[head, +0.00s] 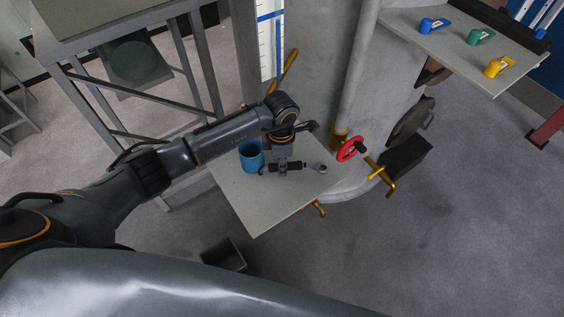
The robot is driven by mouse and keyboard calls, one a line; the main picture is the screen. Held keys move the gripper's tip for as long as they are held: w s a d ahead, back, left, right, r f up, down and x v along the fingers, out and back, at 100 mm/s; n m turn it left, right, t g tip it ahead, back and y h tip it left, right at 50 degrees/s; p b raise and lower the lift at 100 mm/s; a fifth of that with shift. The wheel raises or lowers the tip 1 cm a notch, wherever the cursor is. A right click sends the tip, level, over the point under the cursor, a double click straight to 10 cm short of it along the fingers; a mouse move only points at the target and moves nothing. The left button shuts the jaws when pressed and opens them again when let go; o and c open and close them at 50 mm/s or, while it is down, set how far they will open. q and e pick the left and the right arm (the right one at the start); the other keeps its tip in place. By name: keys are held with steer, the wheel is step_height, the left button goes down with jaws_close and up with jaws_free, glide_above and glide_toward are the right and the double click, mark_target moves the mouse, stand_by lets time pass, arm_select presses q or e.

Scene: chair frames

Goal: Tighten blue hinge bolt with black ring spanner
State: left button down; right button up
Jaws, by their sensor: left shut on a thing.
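My left gripper (284,164) reaches in from the left and points down over a small grey shelf board (255,208). It is shut on a dark tool, which looks like the black ring spanner (321,168). The tool lies crosswise, with a ring-like end at its right, close above or on the board; I cannot tell which. I cannot make out the blue hinge bolt for certain. My right gripper is not in view.
A blue cup (251,156) stands on the board just left of my gripper. A red handwheel (350,150) and yellow handles are at the right on a grey column. An upper shelf (448,48) holds blue, green and yellow items. Floor at the lower right is clear.

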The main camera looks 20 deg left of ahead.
arm_select(q)
steer(key=shift+r+p, duration=1.55)
steer(key=shift+r, duration=0.95)
